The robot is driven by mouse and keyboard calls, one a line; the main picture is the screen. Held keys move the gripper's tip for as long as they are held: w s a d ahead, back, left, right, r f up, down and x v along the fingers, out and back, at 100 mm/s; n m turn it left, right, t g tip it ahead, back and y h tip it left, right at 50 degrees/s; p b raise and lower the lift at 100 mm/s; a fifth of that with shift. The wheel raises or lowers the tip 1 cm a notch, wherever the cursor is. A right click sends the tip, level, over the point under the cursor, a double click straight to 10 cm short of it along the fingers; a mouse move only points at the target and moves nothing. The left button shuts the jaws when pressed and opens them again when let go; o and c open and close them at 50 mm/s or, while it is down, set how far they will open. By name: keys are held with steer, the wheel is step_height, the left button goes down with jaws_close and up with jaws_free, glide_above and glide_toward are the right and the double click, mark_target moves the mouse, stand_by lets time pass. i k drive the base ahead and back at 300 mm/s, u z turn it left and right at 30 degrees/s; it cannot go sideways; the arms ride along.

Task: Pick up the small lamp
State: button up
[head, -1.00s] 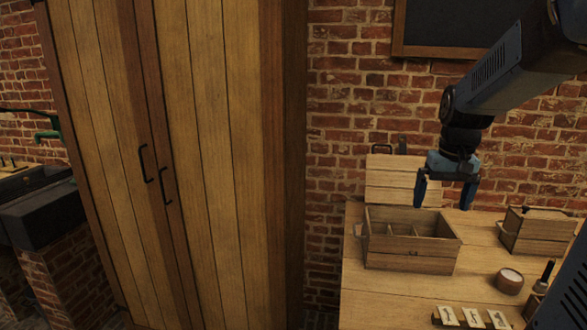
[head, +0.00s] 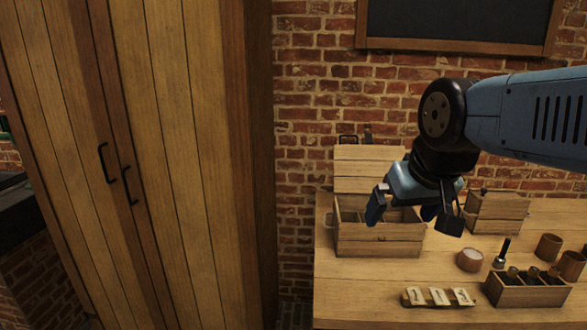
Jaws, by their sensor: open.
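My gripper (head: 408,212) is open, with its fingers pointing down in front of and above the open wooden box (head: 378,241). Nothing shows between the fingers. No thing is clearly a small lamp. A slim dark upright item with a pale, wider foot (head: 501,255) stands on the table to the right of the gripper, and I cannot tell whether it is the lamp. The gripper hides part of the open box's inside.
On the wooden table (head: 355,290) are a round cup with pale contents (head: 470,260), a strip with pale tags (head: 438,297), a rack with several dark cylinders (head: 527,289), brown cups (head: 548,247) and another wooden box (head: 497,213). A tall cabinet (head: 190,150) stands left.

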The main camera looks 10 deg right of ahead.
mark_target(553, 273)
steer(key=z, duration=1.75)
steer(key=k, duration=0.8)
steer(key=z, duration=0.05)
steer(key=i, duration=0.8)
steer(key=u, duration=0.35)
